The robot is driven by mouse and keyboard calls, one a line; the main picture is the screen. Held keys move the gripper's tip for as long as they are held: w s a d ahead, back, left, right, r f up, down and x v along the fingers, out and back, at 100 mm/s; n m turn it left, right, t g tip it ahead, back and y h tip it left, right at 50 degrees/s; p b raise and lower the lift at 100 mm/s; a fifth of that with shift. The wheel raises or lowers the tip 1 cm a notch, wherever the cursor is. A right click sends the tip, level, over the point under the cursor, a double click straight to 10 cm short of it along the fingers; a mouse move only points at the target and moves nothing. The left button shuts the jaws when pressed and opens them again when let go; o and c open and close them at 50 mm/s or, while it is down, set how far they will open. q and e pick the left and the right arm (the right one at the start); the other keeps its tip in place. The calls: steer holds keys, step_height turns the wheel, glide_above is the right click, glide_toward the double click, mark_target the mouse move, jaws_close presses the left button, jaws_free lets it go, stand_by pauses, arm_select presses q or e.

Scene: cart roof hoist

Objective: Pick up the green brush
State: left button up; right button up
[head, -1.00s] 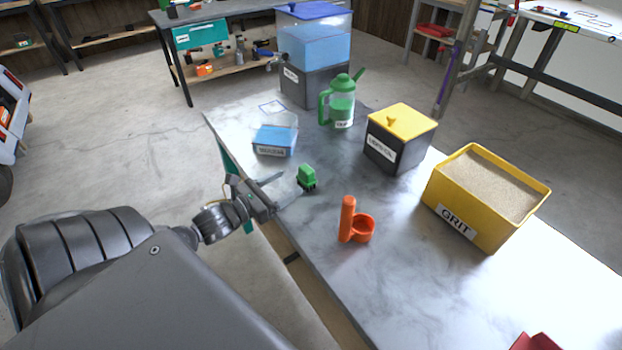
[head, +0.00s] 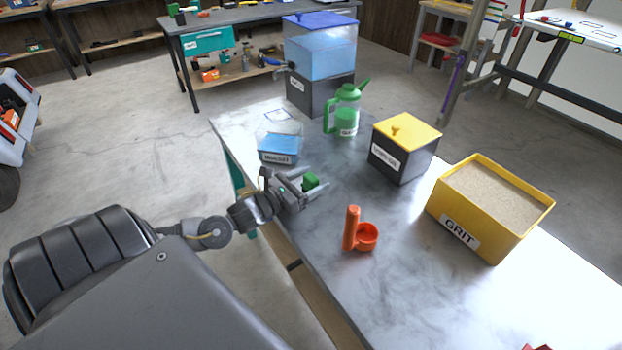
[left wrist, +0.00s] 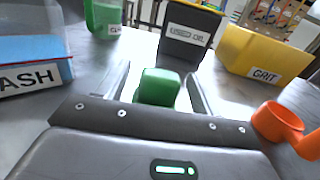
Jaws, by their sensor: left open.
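The green brush (head: 310,181) stands on the marbled table near its left edge, partly hidden by my left gripper in the head view. In the left wrist view the green brush (left wrist: 158,87) shows between the two fingers. My left gripper (head: 318,183) is open, with one finger on each side of the brush. I cannot tell whether either finger touches it. The brush's lower part is hidden by the gripper body in the wrist view. My right gripper is in neither view.
A blue-filled wash container (head: 279,150) stands just behind the gripper. An orange scoop (head: 352,230) stands in front. A green jug (head: 345,112), a black box with yellow lid (head: 402,150) and a yellow grit bin (head: 470,233) stand farther back and right.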

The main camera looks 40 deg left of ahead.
mark_target(315, 176)
arm_select(q)
steer(key=x, duration=0.3)
steer(key=shift+w+r, duration=0.1)
steer(key=shift+w, duration=0.1)
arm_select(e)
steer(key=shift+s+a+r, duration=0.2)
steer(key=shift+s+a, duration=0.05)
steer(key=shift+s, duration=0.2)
arm_select(q)
steer(key=c, duration=1.1)
steer(key=shift+o, duration=0.2)
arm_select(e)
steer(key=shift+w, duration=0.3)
